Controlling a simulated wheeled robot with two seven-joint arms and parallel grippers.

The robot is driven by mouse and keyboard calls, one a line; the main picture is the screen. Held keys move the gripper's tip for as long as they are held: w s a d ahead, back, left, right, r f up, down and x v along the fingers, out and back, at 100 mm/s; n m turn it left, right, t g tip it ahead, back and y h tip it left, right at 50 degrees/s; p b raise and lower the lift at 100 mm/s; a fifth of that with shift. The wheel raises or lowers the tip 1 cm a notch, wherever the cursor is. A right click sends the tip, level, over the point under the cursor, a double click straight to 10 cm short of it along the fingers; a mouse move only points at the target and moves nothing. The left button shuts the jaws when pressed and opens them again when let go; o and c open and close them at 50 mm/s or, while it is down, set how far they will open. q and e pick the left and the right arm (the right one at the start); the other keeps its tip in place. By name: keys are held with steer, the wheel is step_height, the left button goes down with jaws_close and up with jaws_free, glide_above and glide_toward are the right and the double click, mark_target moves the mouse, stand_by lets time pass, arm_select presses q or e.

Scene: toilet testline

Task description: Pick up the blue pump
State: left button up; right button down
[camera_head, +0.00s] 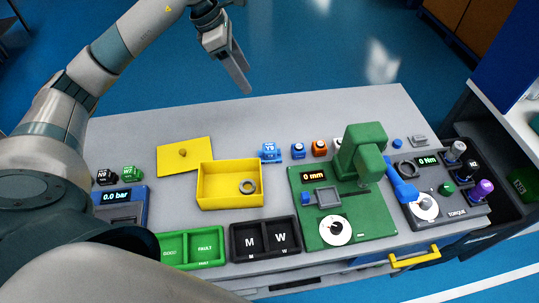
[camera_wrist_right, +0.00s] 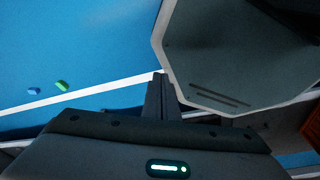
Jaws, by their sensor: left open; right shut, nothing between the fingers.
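A small blue block with a white-marked top, which looks like the blue pump (camera_head: 270,153), stands on the grey table behind the yellow box. My left gripper (camera_head: 244,82) is open and empty, high above the table's back edge, above and left of the blue pump in the head view. My right gripper (camera_wrist_right: 161,92) is shut and empty in the right wrist view, over the blue floor, with no pump in that view.
Black and green blocks stand at left. Green and black trays line the front.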

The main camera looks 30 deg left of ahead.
arm_select(q)
step_height(320, 180, down, 16)
steer(key=b, duration=1.5)
steer(key=shift+w+a, duration=0.15)
steer(key=shift+w, duration=0.05)
arm_select(e)
steer(key=w+a+f+t+y, duration=0.1)
steer(key=w+a+f+t, duration=0.2)
steer(key=w+f, duration=0.8)
steer(key=shift+a+f, duration=0.2)
steer(key=shift+a, duration=0.6)
arm_select(q)
steer(key=shift+f, duration=0.15)
steer(key=p, duration=0.4)
glide_toward(268, 147)
steer(key=x, duration=0.5)
arm_select(e)
steer(key=s+d+f+g+h, duration=0.1)
steer(key=s+d+g, duration=0.2)
steer(key=s, duration=1)
steer(key=shift+s+d+f+g, duration=0.25)
steer(key=shift+d+g, duration=0.15)
steer(key=shift+d, duration=0.8)
arm_select(q)
steer(key=shift+f, duration=0.1)
arm_select(e)
steer(key=shift+w+r, duration=0.1)
steer(key=shift+r, duration=0.05)
